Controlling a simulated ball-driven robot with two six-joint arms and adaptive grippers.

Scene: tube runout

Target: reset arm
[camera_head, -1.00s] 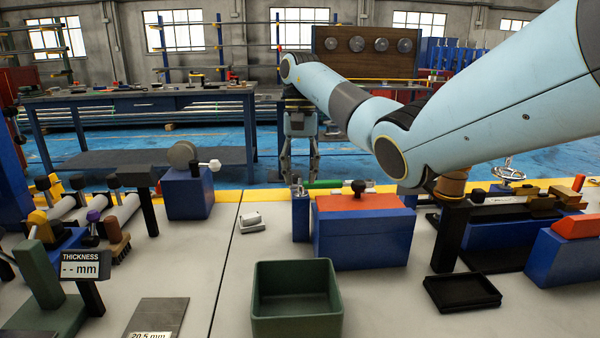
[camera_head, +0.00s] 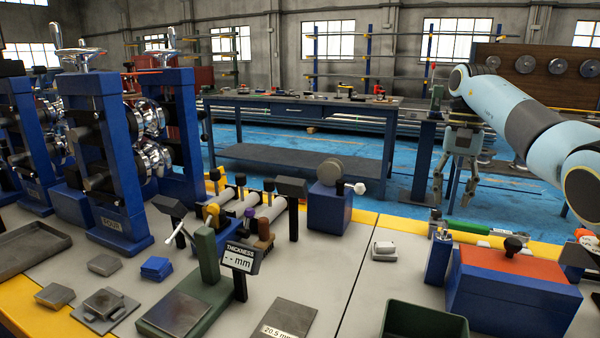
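My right arm comes in from the right edge in pale blue and grey. My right gripper (camera_head: 455,196) hangs fingers down beyond the far edge of the bench, in front of the blue floor. Its two fingers are apart with nothing visible between them. A green tube (camera_head: 468,228) lies at the back of the bench, lower in the picture than the gripper and apart from it. My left gripper and arm are not in view.
A blue box with a red-orange top (camera_head: 515,285) and a green bin (camera_head: 425,318) stand at front right. A blue roll stand (camera_head: 118,185), a thickness gauge (camera_head: 240,258) and metal plates (camera_head: 105,303) occupy the left. Bare bench (camera_head: 345,255) lies mid-front.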

